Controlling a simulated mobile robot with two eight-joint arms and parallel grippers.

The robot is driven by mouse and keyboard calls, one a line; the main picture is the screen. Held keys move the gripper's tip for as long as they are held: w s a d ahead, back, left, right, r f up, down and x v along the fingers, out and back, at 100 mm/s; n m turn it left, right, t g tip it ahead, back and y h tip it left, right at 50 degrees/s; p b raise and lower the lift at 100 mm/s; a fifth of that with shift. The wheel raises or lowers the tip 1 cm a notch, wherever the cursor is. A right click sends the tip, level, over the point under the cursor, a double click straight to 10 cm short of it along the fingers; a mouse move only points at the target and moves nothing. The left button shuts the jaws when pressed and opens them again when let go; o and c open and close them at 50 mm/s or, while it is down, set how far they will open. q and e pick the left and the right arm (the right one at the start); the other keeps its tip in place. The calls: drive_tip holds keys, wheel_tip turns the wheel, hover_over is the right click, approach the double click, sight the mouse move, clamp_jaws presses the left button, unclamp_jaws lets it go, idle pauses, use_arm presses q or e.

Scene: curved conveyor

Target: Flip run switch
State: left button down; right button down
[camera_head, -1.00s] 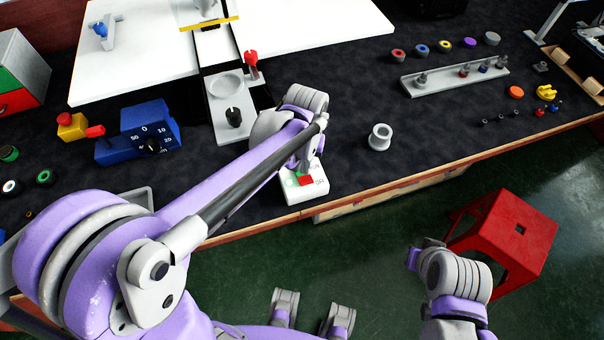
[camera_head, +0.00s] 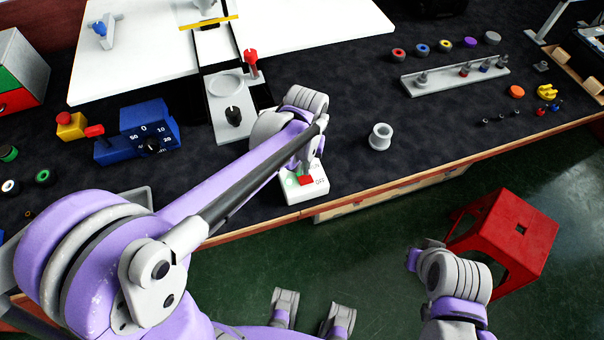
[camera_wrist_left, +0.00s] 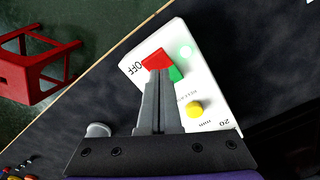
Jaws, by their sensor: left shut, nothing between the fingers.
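The white switch box (camera_head: 314,190) sits at the front edge of the dark bench top, and its upper part is hidden by my left arm in the head view. It carries a red switch piece (camera_wrist_left: 157,60) beside the "OFF" mark, a green part (camera_wrist_left: 175,73), a pale green round light (camera_wrist_left: 186,51) and a yellow button (camera_wrist_left: 194,109). My left gripper (camera_wrist_left: 158,80) is shut and empty, its tips right at the red piece; whether they touch it I cannot tell. In the head view it also shows over the box (camera_head: 306,172). My right gripper is not clearly in view.
A grey ring-shaped part (camera_head: 380,136) stands to the right of the box. A blue dial box (camera_head: 150,128) with a red lever lies to the left. A red stool (camera_head: 505,235) stands on the green floor in front of the bench.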

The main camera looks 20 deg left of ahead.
sight(305, 177)
use_arm(q)
drive_tip(key=shift+f+b, duration=1)
drive_tip(key=shift+f, duration=0.45)
idle(0.5)
drive_tip(key=shift+r+p, duration=2.4)
drive_tip(key=shift+r, duration=1.15)
drive_tip(key=s+a+r+t, duration=0.1)
drive_tip(key=s+a+t, duration=0.1)
drive_tip(key=s, duration=0.5)
drive_tip(key=s+a+t, duration=0.3)
drive_tip(key=s+a, duration=0.1)
drive_tip(key=s, duration=0.3)
drive_tip(key=shift+a+r+m+p, duration=0.3)
drive_tip(key=shift+r+m+p, duration=0.1)
